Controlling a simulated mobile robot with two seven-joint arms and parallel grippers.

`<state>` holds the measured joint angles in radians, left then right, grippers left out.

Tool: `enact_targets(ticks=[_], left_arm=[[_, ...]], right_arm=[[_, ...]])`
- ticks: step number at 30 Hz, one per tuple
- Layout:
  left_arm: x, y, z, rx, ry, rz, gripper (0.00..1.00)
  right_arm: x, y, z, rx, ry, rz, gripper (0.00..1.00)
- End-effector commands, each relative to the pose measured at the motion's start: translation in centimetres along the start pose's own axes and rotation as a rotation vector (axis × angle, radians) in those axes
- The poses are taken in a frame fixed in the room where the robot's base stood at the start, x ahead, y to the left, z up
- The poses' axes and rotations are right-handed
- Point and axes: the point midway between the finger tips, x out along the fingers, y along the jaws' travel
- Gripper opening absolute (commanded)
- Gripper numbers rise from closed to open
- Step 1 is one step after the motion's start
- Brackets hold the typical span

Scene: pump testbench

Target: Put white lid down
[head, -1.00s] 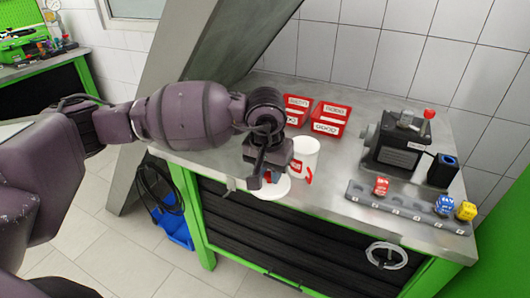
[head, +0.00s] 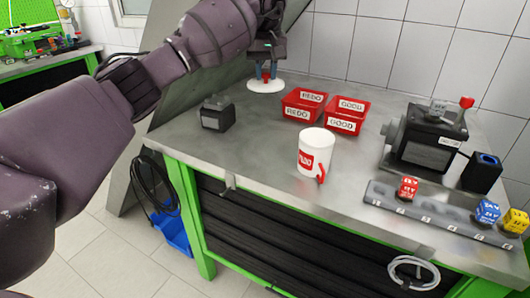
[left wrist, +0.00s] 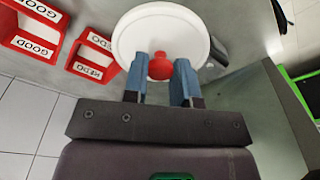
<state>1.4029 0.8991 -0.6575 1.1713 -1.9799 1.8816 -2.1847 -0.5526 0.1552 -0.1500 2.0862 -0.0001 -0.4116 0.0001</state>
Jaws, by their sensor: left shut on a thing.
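The white lid (head: 258,87) is a round disc with a red knob. My left gripper (head: 267,72) is shut on the red knob and holds the lid level over the back left part of the table, left of the red bins. In the left wrist view the lid (left wrist: 135,38) is in front of the blue fingers, with the knob between the fingertips (left wrist: 161,68). Whether the lid touches the table is hard to tell. A white mug (head: 315,148) with a red label and red handle stands upright on the table. My right gripper is not in view.
Red bins marked REDO (head: 304,105) and GOOD (head: 346,116) stand right of the lid. A small black block (head: 217,115) sits at the left. A pump (head: 428,140) and a grey rack (head: 432,213) with coloured dice are at the right. The front left tabletop is clear.

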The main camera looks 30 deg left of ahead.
Motion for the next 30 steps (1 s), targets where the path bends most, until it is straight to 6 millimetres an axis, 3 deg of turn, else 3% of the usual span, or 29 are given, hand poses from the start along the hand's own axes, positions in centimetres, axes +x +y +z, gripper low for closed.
enact_targets(ticks=[5, 21, 27, 30], left_arm=[[0.9, -0.8, 0.3, 0.025, 0.001, 0.004, 0.11], [12.2, -0.7, 1.8, 0.029, -0.003, 0.004, 0.11], [15.1, -0.7, 2.1, 0.027, 0.0, 0.004, 0.11], [15.6, -0.7, 2.1, 0.027, 0.002, 0.004, 0.11]], right_arm=[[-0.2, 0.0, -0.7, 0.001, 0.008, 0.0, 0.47], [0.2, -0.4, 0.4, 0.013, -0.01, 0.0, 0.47], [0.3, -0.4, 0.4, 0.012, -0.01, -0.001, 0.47], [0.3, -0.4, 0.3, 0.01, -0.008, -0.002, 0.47]])
